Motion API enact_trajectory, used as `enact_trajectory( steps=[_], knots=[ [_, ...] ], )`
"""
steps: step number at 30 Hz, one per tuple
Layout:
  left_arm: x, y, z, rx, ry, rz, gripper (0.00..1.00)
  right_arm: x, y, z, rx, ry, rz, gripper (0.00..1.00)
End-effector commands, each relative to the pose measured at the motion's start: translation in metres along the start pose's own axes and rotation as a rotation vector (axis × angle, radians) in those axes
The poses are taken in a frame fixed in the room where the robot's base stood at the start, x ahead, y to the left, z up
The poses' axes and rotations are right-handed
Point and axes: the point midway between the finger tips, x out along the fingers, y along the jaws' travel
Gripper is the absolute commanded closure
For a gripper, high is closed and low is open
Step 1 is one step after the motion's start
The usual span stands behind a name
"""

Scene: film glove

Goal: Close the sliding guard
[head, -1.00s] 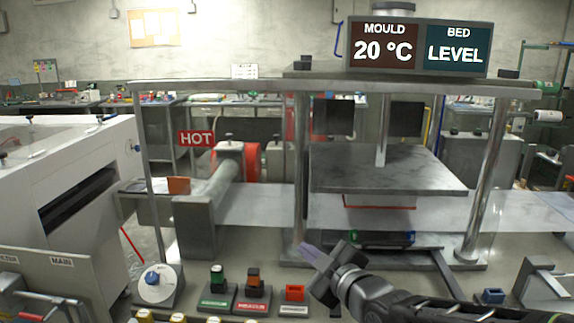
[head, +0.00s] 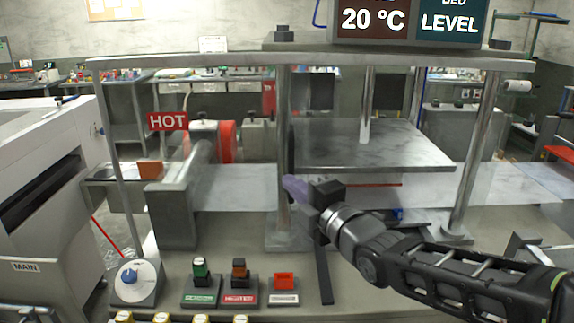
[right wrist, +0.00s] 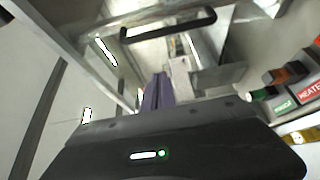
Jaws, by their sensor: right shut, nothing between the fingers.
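A black bar handle (right wrist: 168,25) shows at the top of the right wrist view. In the head view a dark upright bar (head: 291,148) beside the left front post looks like the same handle. The guard panel itself cannot be made out clearly. My right gripper (head: 290,188) is shut and empty, its purple fingertips just below the upright bar and in front of the post. In the right wrist view the fingertips (right wrist: 157,90) point toward the handle, with a gap showing between them. My left gripper is not in view.
The press plate (head: 375,145) hangs between metal posts (head: 478,150). A white machine (head: 40,180) stands at left.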

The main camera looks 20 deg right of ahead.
Motion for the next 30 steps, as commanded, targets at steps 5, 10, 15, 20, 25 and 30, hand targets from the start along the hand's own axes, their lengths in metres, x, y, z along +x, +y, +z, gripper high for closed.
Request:
enact_trajectory(
  steps=[5,10,15,20,25,30],
  knots=[
    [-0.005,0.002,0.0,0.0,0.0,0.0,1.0,0.013,0.001,0.0,0.0,0.001,-0.002,1.0],
    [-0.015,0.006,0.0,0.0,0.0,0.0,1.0,0.039,0.002,0.0,0.001,0.001,-0.004,1.0],
    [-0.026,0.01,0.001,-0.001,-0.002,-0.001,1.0,0.074,0.002,-0.001,0.0,0.002,-0.004,1.0],
    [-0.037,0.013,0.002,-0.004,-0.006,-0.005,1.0,0.1,0.003,0.004,0.0,-0.002,-0.003,1.0],
    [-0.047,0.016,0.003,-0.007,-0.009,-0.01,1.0,0.089,0.003,0.028,0.0,-0.003,-0.001,1.0],
    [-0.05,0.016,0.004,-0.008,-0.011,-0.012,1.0,0.085,0.001,0.037,0.001,-0.001,-0.001,1.0]
  ],
)
